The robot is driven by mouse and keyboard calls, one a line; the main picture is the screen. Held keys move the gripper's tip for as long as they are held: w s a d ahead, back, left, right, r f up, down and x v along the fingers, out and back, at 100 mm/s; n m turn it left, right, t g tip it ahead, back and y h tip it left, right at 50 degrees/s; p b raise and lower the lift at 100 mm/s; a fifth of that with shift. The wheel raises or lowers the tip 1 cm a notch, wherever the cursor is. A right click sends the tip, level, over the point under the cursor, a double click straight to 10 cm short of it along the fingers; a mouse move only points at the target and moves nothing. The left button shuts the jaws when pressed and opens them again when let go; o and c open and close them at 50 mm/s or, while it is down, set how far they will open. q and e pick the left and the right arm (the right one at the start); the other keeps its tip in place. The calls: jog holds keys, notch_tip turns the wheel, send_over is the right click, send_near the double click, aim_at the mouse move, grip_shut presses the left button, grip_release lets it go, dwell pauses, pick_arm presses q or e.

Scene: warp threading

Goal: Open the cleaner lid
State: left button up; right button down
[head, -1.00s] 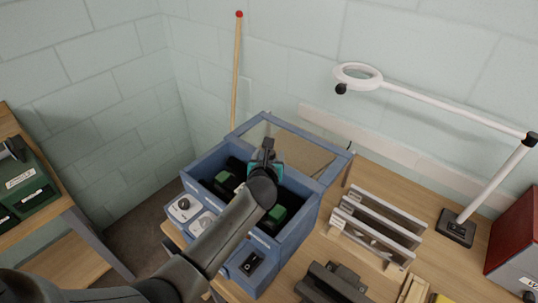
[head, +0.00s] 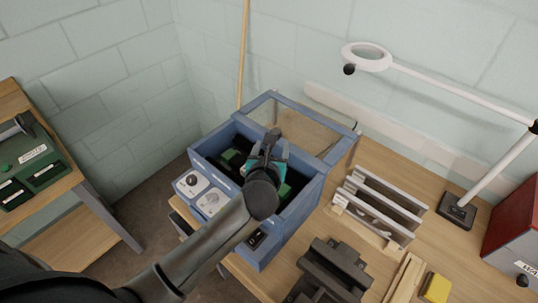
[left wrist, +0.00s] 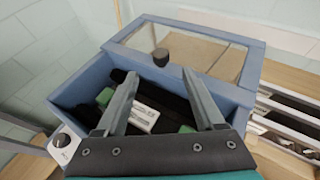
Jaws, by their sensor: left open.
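The cleaner is a blue open-topped box (head: 289,224) on the bench, with dark parts and green blocks inside. Its blue-framed clear lid (head: 312,108) lies back behind the opening, which is uncovered. In the left wrist view the lid (left wrist: 254,62) fills the upper middle, and a black knob (left wrist: 161,56) shows by its near edge. My left gripper (head: 272,137) is above the box, in front of the lid. Its fingers (left wrist: 160,78) are apart with nothing between them, and the knob appears just beyond the tips. Whether they touch the lid cannot be told. My right gripper is not in view.
Metal rails in a rack (head: 382,205) stand right of the box. A dark fixture (head: 335,270) and a yellow block (head: 437,288) lie nearer. A magnifier lamp (head: 459,208) stands at the right. A wooden pole (head: 243,60) leans behind the box.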

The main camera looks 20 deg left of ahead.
pick_arm(q)
jog(key=v, duration=0.5)
jog(key=shift+s+r, duration=0.15)
jog(key=shift+s, duration=0.1)
dwell(0.3)
